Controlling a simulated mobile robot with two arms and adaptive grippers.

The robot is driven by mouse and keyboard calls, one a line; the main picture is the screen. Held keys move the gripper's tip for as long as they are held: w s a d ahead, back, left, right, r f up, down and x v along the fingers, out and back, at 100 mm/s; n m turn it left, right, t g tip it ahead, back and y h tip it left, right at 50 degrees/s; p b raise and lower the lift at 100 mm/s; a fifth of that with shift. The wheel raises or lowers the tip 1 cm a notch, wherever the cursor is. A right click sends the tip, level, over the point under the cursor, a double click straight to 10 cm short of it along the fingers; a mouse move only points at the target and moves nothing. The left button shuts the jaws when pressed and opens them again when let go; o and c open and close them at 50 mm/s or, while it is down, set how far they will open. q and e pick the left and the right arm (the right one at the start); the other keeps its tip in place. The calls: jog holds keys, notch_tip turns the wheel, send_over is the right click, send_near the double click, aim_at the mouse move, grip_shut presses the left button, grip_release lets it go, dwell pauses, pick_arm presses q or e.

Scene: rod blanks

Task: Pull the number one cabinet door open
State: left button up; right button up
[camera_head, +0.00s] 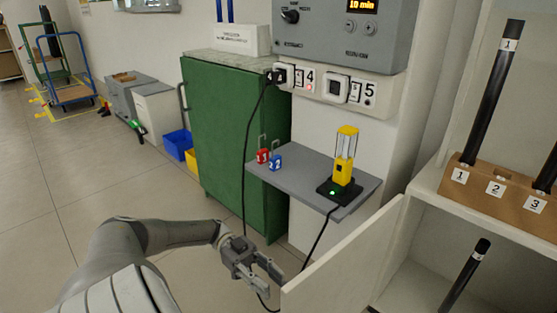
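A pale cabinet door (345,262) stands swung out from the white cabinet (425,205) at the lower right, so part of the inside shows. No number is visible on the door, and its lower part is cut off by the picture edge. My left gripper (273,282) is beside the door's free edge, with its fingers apart and nothing seen between them. I cannot tell whether a fingertip touches the door. My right gripper is not in view.
A rod holder (500,189) with a black rod (495,95) labelled 1 sits on the cabinet. Another rod (466,273) leans inside. A grey shelf (310,180) carries a yellow device (344,165) with a hanging cable.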

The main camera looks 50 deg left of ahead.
pick_arm(q)
jog(key=shift+s+a, duration=0.1)
jog(key=shift+a, duration=1)
